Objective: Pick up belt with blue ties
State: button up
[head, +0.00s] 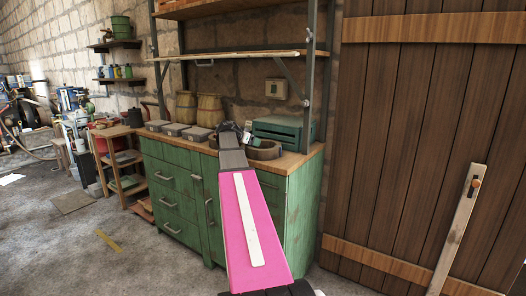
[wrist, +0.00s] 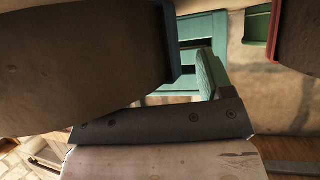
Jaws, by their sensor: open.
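In the head view, a brown ring-shaped coil (head: 264,152) lies on the workbench in front of the green box, and part of a similar one shows left of my arm. They may be belts, but I cannot make out blue ties. My gripper (head: 242,132) is over the bench top, just behind and left of the coil. In the wrist view, two large dark shapes, apparently its fingers (wrist: 224,42), stand apart, with a blue edge on the left one and a red edge on the right one. No belt is identifiable between them.
The green box (head: 283,130) stands at the back right of the wooden-topped green workbench (head: 305,205). Grey blocks (head: 176,129) and two woven pots (head: 209,110) stand left of my gripper. A shelf (head: 225,55) on metal posts hangs above.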

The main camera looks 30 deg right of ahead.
jog(key=c, duration=1.3)
